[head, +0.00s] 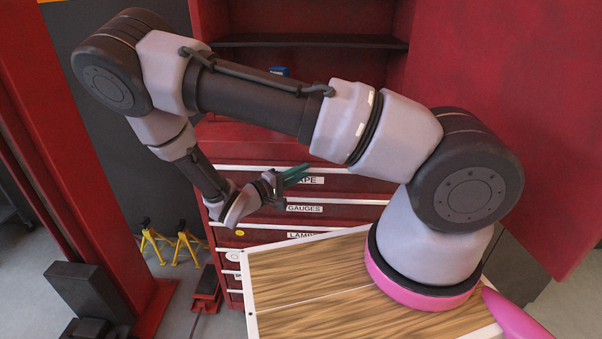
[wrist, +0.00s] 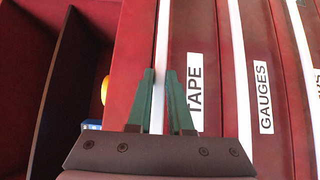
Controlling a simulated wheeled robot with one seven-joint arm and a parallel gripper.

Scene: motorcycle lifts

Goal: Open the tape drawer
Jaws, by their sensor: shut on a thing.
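The tape drawer (head: 345,184) is a red drawer front with a white "TAPE" label, the uppermost labelled drawer of the red cabinet. It also shows in the wrist view (wrist: 187,40), turned on its side. A white pull strip (wrist: 163,35) runs along its top edge. My gripper (head: 297,173) is at the left part of this drawer, partly covering the label. In the wrist view its green fingers (wrist: 160,74) lie on either side of the white strip and are shut on it. The drawer looks about flush with the drawers below.
The gauges drawer (head: 350,211) and the lamps drawer (head: 275,238) are below. A wooden-topped surface (head: 320,275) stands in front of the cabinet, under my arm. A red post (head: 45,130) and yellow stands (head: 185,243) are at left. An open shelf (head: 340,41) is above.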

